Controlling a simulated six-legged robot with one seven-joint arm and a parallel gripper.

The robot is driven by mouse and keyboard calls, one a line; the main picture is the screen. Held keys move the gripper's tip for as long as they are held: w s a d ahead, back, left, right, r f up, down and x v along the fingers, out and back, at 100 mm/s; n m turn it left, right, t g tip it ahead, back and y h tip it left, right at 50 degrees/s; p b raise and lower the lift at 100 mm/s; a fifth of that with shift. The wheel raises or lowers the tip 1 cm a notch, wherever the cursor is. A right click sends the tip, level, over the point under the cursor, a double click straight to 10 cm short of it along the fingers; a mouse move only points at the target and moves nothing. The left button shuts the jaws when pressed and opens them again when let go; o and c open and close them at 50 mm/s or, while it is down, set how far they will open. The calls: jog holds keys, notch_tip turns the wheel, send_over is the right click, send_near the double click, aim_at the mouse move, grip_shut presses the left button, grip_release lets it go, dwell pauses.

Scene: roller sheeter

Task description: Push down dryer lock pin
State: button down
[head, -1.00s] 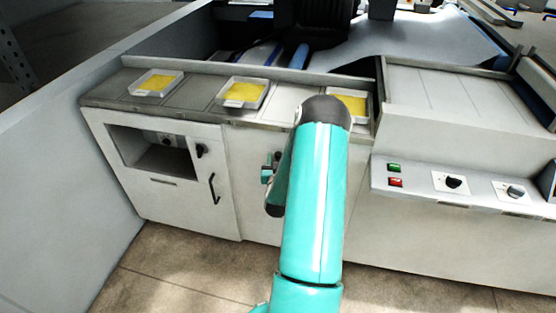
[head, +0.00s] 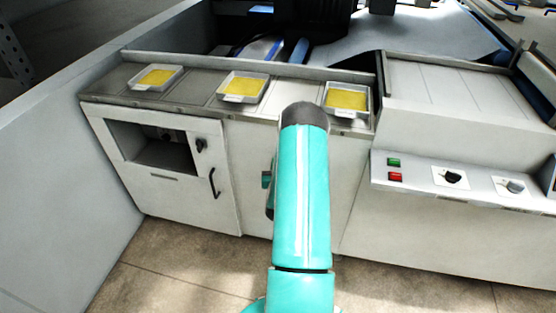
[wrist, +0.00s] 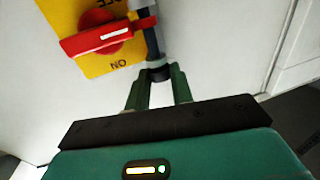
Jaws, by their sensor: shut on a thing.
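In the wrist view, my gripper (wrist: 158,88) has its two green fingers closed around the lower end of a dark upright pin (wrist: 154,45), which looks like the dryer lock pin. The pin has grey collars and stands against a white panel. A red lever handle (wrist: 95,38) on a yellow plate (wrist: 68,12) sits just left of the pin, its tip by the upper collar. In the head view, my teal arm hides the pin and most of my gripper, in front of the white cabinet.
Three trays with yellow contents, at left (head: 155,78), middle (head: 243,88) and right (head: 346,98), stand on the counter (head: 195,88). The cabinet has a black handle (head: 213,184) and an open recess (head: 160,148). A control panel (head: 425,175) is at right. Floor in front is clear.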

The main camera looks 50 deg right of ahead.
jog(key=shift+f, duration=0.25)
jog(key=c, duration=1.2)
grip_release()
jog(key=shift+a, duration=0.1)
jog(key=v, duration=1.3)
jog(key=shift+s+a+r, duration=0.15)
jog(key=shift+s+a, duration=0.05)
jog(key=shift+s, duration=0.1)
jog(key=shift+w, duration=0.1)
